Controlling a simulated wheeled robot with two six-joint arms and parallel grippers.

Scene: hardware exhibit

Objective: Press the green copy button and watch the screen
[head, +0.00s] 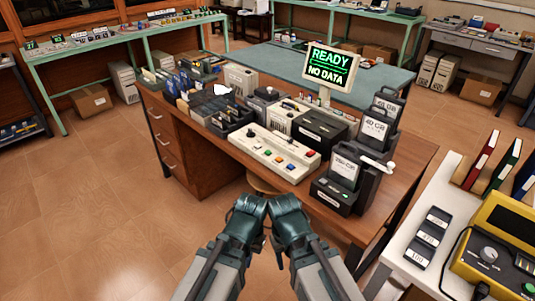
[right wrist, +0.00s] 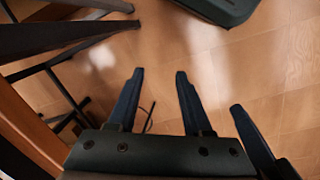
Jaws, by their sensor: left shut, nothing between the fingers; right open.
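A pale control panel (head: 262,141) lies on the wooden desk, with a row of small coloured buttons along its front edge.
Black devices with labelled cartridges (head: 346,170) stand right of the panel. Bins of small parts (head: 225,112) and boxes stand to its left and behind. A white table (head: 396,267) with a yellow case (head: 497,245) is at right. A stool (head: 262,186) is partly under the desk.

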